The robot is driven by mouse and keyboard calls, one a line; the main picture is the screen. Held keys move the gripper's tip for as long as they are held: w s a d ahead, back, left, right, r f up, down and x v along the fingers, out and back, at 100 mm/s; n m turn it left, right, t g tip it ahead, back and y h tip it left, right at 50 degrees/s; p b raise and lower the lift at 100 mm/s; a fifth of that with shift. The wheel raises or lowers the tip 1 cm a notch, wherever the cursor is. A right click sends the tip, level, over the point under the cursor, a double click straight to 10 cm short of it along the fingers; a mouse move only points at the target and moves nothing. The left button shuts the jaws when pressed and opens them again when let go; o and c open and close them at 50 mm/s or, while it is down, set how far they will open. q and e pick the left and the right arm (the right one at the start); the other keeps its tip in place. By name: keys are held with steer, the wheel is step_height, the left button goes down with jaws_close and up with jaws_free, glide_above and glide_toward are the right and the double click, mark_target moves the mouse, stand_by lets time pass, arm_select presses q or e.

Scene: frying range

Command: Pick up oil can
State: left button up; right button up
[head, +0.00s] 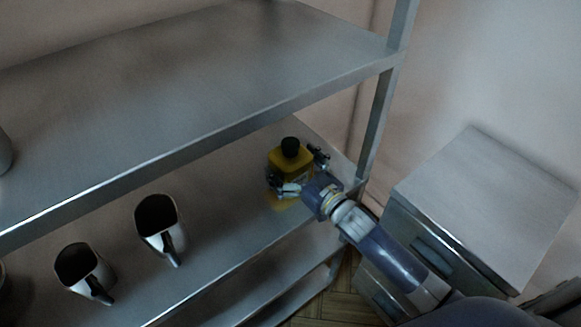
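The oil can (292,161) is yellow with a black cap and stands upright on the middle shelf, near its right end. My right gripper (297,170) reaches in from the lower right, with one finger at the can's left side and the other at its right side. The gripper's near parts cover some of the can's lower front. Whether the fingers press on the can or stand just clear of it cannot be told. My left gripper is not in view.
Two dark-mouthed metal jugs (158,220) (84,268) stand on the same shelf to the left. A shelf post (379,115) and a drawer cabinet (487,195) are at the right.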

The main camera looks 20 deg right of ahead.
steer(key=c, duration=1.4)
steer(key=shift+w+r, duration=0.1)
steer(key=shift+r, duration=0.05)
steer(key=shift+c, duration=1.3)
steer(key=shift+r, duration=0.15)
